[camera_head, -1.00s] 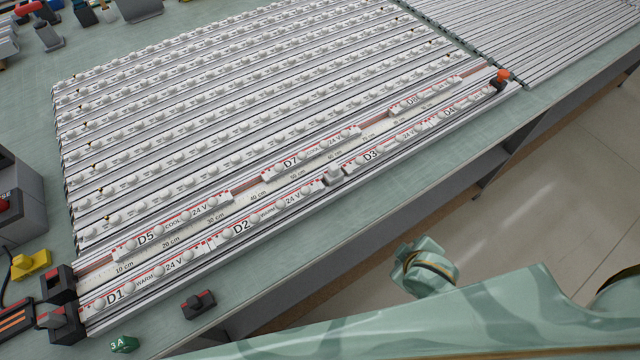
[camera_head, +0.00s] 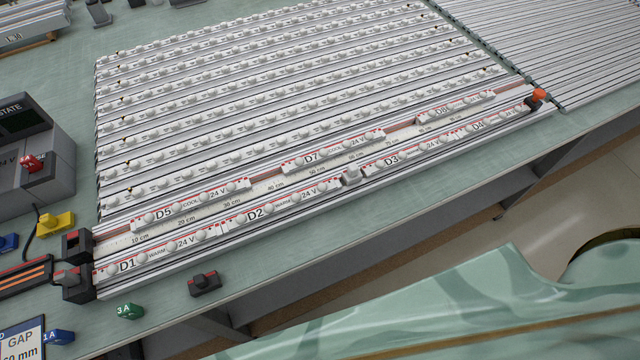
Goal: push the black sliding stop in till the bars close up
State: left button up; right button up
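A black stop with an orange knob (camera_head: 537,97) sits at the far right end of the front rail. White light bars lie along this rail: D1 (camera_head: 128,265), D2 (camera_head: 256,212), D3 (camera_head: 391,161) and D4 (camera_head: 478,126). A small grey block (camera_head: 350,177) sits between D2 and D3. Behind them lie D5 (camera_head: 164,214), D7 (camera_head: 312,158) and D8 (camera_head: 442,111), with open gaps between them. Black end blocks (camera_head: 77,244) stand at the rail's left end. Neither gripper is in view; my green arm fills the lower right.
A printed ruler (camera_head: 185,222) runs between the two rows. Several more rails of bars lie behind, with bare rails at the upper right. A small black-and-red block (camera_head: 204,283), a green tag (camera_head: 130,311) and a grey power box (camera_head: 35,155) stand near the left and front. The table's front edge is close.

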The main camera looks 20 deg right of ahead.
aim_at(533, 101)
jog(key=k+l+u, duration=0.35)
jog(key=k+l, duration=0.15)
jog(key=l, duration=0.3)
jog(key=k+l+u, duration=0.3)
jog(key=k+l, duration=0.3)
jog(key=k+l+z, duration=0.3)
jog(key=l, duration=0.15)
jog(key=z, duration=1.1)
jog(key=u, duration=1.4)
jog(key=z, duration=1.4)
